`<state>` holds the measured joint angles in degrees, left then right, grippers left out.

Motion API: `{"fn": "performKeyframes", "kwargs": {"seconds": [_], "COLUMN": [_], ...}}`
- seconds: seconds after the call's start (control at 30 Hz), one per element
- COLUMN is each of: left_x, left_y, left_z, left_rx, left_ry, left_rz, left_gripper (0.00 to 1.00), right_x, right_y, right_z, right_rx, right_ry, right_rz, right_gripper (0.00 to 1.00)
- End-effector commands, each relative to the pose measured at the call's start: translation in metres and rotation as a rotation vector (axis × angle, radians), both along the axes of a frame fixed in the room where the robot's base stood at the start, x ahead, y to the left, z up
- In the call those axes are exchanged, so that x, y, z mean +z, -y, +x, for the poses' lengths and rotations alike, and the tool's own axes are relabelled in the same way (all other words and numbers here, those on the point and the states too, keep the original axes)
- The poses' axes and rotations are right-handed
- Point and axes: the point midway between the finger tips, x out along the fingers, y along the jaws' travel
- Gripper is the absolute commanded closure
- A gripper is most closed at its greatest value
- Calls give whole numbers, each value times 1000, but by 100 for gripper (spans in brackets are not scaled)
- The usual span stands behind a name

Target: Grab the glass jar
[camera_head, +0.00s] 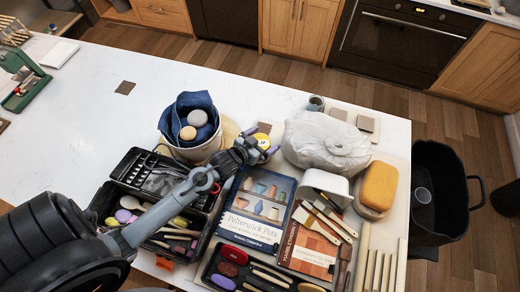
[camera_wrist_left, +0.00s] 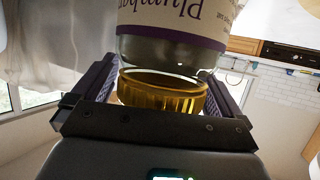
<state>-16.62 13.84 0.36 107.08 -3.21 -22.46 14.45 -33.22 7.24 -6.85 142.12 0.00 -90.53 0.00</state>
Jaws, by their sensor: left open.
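The glass jar shows large in the left wrist view, with a gold lid (camera_wrist_left: 160,92), clear glass (camera_wrist_left: 165,52) and a white label with purple print. It appears upside down there. In the head view a small yellow lid (camera_head: 264,142) shows at the tip of my left gripper (camera_head: 258,143); the arm hides most of the jar. My left gripper, also in the left wrist view (camera_wrist_left: 162,100), is open, with one finger on each side of the lid. I cannot tell whether the fingers touch it. My right gripper is out of view.
A white bucket (camera_head: 198,153) with a blue cloth stands left of the gripper. A plastic-wrapped clay bag (camera_head: 325,143) is at the right. Black tool trays (camera_head: 112,195), books (camera_head: 262,212) and wooden tools crowd the front.

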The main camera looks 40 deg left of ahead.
Motion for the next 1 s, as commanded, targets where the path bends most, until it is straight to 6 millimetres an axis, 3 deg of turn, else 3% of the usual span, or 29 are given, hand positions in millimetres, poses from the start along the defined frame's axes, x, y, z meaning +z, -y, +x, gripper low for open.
{"fn": "performKeyframes", "kwargs": {"seconds": [0.2,0.83,1.0], "left_x": [-1,0,3], "left_y": [0,0,0], "left_z": [0,0,1], "left_rx": [0,0,0], "left_ry": [0,0,6], "left_rz": [0,0,0], "left_gripper": [0,96,100], "right_x": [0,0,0], "right_y": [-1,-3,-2], "right_z": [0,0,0], "right_rx": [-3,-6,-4], "right_ry": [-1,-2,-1], "right_rz": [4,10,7], "right_gripper": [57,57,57]}}
